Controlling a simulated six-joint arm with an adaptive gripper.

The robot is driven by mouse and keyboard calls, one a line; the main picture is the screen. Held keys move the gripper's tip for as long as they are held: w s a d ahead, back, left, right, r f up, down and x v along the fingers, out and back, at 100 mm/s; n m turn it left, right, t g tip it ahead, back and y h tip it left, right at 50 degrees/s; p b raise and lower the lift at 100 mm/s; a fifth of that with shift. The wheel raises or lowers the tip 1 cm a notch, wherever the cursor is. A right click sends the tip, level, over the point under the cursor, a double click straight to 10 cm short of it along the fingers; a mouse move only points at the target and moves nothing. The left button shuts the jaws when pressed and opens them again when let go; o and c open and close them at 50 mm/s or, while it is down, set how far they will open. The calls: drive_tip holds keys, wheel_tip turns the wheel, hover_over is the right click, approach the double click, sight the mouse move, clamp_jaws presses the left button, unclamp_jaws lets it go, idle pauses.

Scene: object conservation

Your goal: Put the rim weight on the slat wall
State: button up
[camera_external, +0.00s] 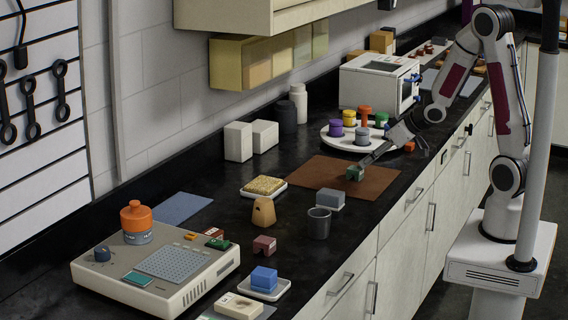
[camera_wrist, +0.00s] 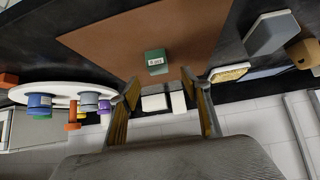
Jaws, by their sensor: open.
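A small green block (camera_external: 355,173) lies on the brown mat (camera_external: 318,180). In the wrist view the green block (camera_wrist: 156,62) has a small white label whose text I cannot read, so I cannot tell whether it is the rim weight. My gripper (camera_external: 367,162) is close to the block, above the mat. In the wrist view my gripper (camera_wrist: 159,86) has its two fingers spread, with nothing held; the block appears just beyond the fingertips.
A white round tray (camera_external: 335,141) with several coloured pieces stands behind the mat. A grey cup (camera_external: 319,222), a tan block (camera_external: 264,212) and a grey block (camera_external: 330,199) stand in front. A beige device (camera_external: 155,267) fills the counter's near left. A blue mat (camera_external: 180,208) is bare.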

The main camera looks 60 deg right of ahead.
sight(352, 167)
idle(0.4)
drive_tip(key=shift+x, duration=1.3)
drive_tip(key=shift+w+d, duration=0.1)
drive_tip(key=shift+x, duration=2.55)
drive_tip(key=shift+d+r, duration=0.1)
drive_tip(key=shift+d, duration=0.05)
drive_tip(key=shift+c, duration=0.3)
drive_tip(key=shift+w, duration=0.1)
clamp_jaws()
drive_tip(key=shift+r, duration=0.2)
drive_tip(key=shift+r, duration=4.7)
